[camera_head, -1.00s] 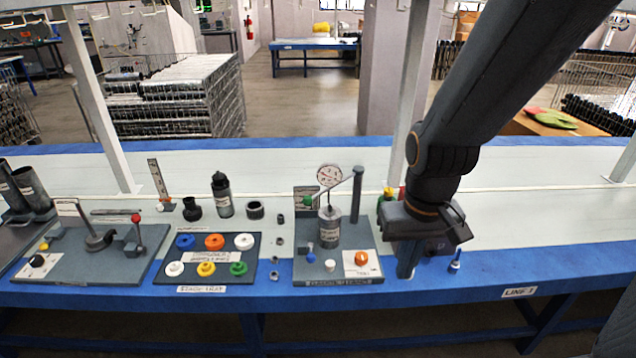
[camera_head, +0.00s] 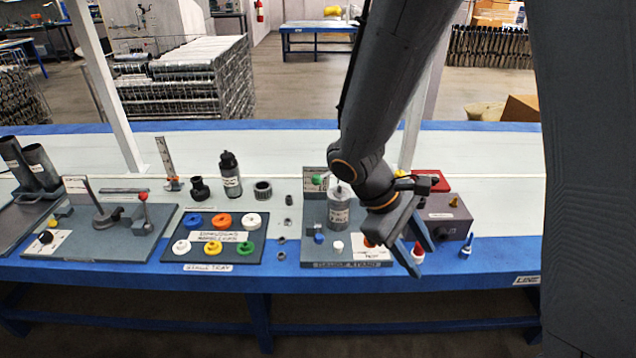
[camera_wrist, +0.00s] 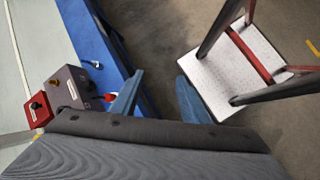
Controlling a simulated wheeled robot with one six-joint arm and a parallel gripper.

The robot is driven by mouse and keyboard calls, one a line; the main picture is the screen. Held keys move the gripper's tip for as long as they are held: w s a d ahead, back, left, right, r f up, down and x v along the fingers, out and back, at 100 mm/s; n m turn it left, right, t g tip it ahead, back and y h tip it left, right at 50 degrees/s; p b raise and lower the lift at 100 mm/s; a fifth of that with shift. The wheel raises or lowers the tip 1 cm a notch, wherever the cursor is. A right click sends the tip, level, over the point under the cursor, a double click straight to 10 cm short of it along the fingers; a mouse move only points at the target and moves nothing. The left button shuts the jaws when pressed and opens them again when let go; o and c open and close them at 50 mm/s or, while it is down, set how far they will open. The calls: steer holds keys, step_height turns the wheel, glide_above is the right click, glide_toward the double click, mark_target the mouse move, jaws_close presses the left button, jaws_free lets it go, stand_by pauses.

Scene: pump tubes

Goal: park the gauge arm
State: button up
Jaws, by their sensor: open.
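The gauge stand (camera_head: 345,264) is a grey base near the middle of the bench in the head view. A grey cylinder (camera_head: 340,215) stands on it beside a small panel with a green knob (camera_head: 318,180). The gauge dial, its arm and the post are hidden behind my own arm, so their position cannot be told. My gripper (camera_head: 422,255) is open at the stand's right front side, near the bench's front edge. In the wrist view its blue fingers (camera_wrist: 160,95) are apart with only floor between them.
A tray of coloured rings (camera_head: 215,268) lies left. A white step platform (camera_wrist: 225,70) stands on the floor.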

steer(key=w+a+f+n+t+h+b, duration=0.1)
steer(key=w+a+n+t+h, duration=0.15)
steer(key=w+n+h, duration=0.4)
steer(key=n+t+y+b, duration=0.35)
steer(key=n+t, duration=0.65)
steer(key=t, duration=0.5)
glide_toward(314, 182)
steer(key=shift+m+g, duration=0.25)
steer(key=x, duration=0.4)
steer(key=shift+r+p, duration=0.1)
steer(key=shift+p, duration=0.25)
steer(key=p+x, duration=0.1)
steer(key=x, duration=0.6)
steer(key=shift+w+d, duration=0.1)
steer(key=shift+w, duration=0.2)
jaws_close()
